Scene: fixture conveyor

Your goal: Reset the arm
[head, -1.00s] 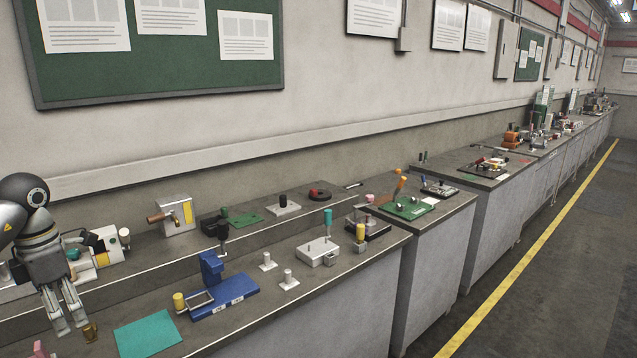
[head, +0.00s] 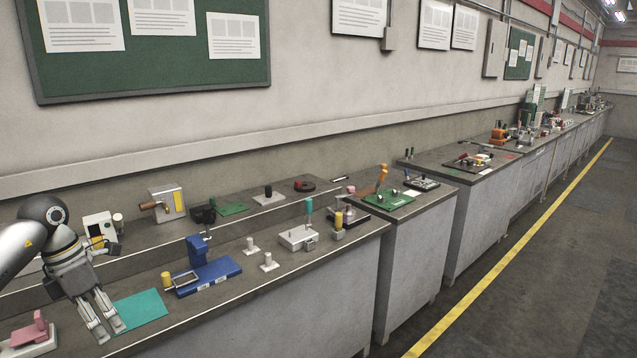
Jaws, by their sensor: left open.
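My left gripper (head: 109,331) hangs at the lower left with its fingers pointing down. Its two fingers are apart with nothing between them. The fingertips overlap the left edge of a teal mat (head: 142,309) on the bench; whether they touch it I cannot tell. My left arm comes in from the left edge. My right gripper is not in view.
A blue fixture (head: 213,274) stands right of the mat, with a white block with a teal handle (head: 297,237) further right. A pink part (head: 28,333) lies at the lower left. A raised rear shelf carries several devices, including a grey box (head: 167,203).

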